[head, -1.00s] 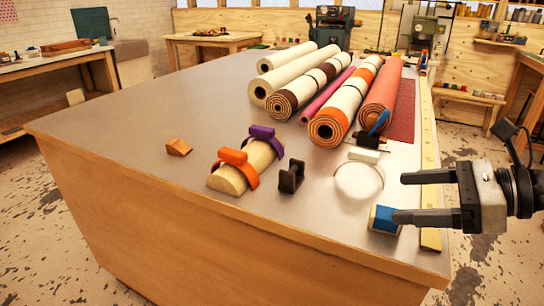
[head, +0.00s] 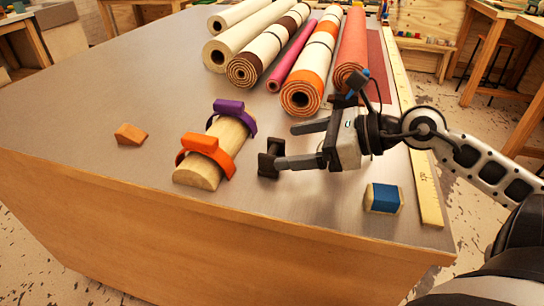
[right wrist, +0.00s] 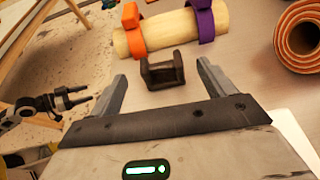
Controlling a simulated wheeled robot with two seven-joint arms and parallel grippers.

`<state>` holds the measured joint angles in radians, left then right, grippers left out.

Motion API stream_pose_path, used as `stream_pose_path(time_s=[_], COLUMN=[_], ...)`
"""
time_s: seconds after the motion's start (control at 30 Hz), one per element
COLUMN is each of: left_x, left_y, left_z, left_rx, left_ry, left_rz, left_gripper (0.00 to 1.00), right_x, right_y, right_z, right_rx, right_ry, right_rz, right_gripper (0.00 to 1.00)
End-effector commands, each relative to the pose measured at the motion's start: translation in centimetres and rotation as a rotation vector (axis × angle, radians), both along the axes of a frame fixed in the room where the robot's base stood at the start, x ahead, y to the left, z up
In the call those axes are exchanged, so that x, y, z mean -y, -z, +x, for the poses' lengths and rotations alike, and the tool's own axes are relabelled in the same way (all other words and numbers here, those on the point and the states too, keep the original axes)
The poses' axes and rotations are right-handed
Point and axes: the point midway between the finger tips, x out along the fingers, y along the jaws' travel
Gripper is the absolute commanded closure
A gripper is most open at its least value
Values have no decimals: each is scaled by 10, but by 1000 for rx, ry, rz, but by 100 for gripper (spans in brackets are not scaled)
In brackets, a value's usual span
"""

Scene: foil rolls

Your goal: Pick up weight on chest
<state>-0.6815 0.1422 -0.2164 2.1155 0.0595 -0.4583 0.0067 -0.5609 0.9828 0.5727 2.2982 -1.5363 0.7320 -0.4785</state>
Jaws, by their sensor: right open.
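A dark, U-shaped weight (head: 268,158) stands on the grey top of the chest (head: 100,95), right of a wooden half-round. My right gripper (head: 286,147) is open with its fingers pointing left toward the weight; the nearer fingertip overlaps its edge in the head view. In the right wrist view the weight (right wrist: 163,72) is centred just ahead of and between the fingertips, with no grip on it. My left gripper (right wrist: 75,97) shows small at the left of the right wrist view, its fingers apart and empty; it is out of the head view.
The half-round (head: 198,174) carries an orange strap (head: 205,153) and a purple strap (head: 233,112). An orange wedge (head: 130,134) lies left, and a blue-banded block (head: 382,198) lies right. Several rolls (head: 310,70) fill the back.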

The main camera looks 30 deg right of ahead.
Motion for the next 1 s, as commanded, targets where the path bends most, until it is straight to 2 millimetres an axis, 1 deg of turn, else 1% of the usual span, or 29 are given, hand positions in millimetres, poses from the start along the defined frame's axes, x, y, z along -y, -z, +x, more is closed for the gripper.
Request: stream_pose_path(time_s=[0.17,0.4,0.5,0.67,0.87,0.9,0.97,1.0], left_x=[0,0,0,-1,-1,-1,-1,-1], left_y=[-3,-5,-6,-6,-5,-5,-5,-5], left_z=[2,2,2,2,2,2,2,2], left_rx=[7,8,9,9,8,8,7,7], left_ry=[0,1,2,1,2,2,2,2], left_rz=[1,4,5,6,7,7,7,7], left_gripper=[31,31,31,31,31,31,31,31], right_x=[-6,-22,-27,-30,-30,-30,-30,-30], right_y=[4,16,19,22,23,23,23,23], right_z=[8,29,34,38,38,38,38,38], right_rx=[-1,3,2,1,-1,-1,-1,-1], right_ry=[-2,0,0,0,0,0,0,-1], right_rz=[-1,1,2,1,1,1,1,1], right_gripper=[18,18,18,18,18,24,40,52])
